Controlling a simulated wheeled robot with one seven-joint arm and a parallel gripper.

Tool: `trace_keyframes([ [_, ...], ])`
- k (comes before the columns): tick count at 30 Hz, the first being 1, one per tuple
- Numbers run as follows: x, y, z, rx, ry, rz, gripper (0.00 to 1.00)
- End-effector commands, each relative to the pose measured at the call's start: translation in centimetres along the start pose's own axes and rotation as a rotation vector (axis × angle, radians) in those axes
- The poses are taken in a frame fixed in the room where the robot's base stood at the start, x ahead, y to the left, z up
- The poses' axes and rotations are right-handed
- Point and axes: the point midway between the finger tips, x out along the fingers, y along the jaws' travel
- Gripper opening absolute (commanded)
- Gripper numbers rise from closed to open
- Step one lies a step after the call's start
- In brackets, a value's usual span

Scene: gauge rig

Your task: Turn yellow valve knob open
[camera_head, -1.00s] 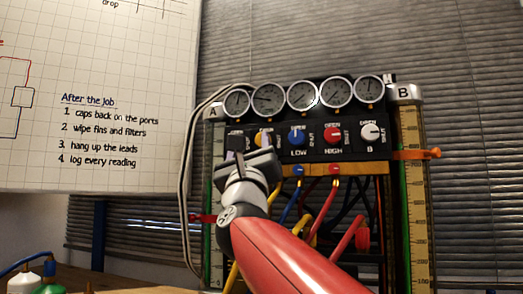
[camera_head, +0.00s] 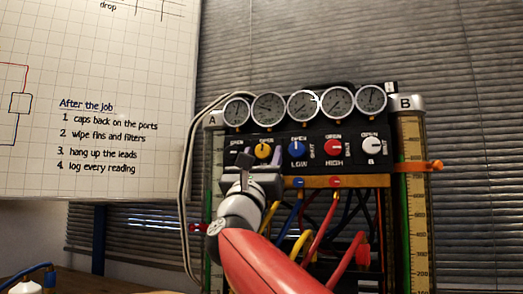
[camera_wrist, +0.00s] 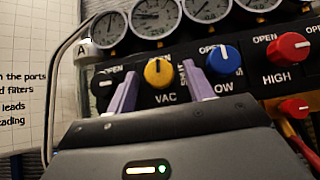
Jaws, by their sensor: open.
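The yellow valve knob (camera_head: 263,150) sits on the black panel, second from the left in the knob row. My gripper (camera_head: 260,158) is in front of the panel, just below the yellow knob. In the wrist view my open gripper (camera_wrist: 160,88) has its two purple fingers apart, to the left and right of the yellow knob and slightly lower. Whether they reach its depth I cannot tell.
A blue LOW knob (camera_head: 297,149), a red HIGH knob (camera_head: 333,148) and a white B knob (camera_head: 370,145) lie to the right. Several round gauges (camera_head: 303,106) stand above. Coloured hoses (camera_head: 318,210) hang below. A whiteboard (camera_head: 100,60) is at left.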

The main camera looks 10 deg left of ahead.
Motion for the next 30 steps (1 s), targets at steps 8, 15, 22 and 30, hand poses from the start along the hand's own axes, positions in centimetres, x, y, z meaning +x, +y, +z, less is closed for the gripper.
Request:
trace_keyframes([
  [8,0.12,0.01,-0.05,0.0,0.0,0.001,0.51],
  [15,0.11,0.02,-0.03,0.0,0.0,0.001,0.2],
  [22,-0.03,-0.14,-0.13,-0.021,-0.001,0.021,0.08],
  [30,0.08,-0.19,-0.02,-0.095,-0.001,0.097,0.08],
])
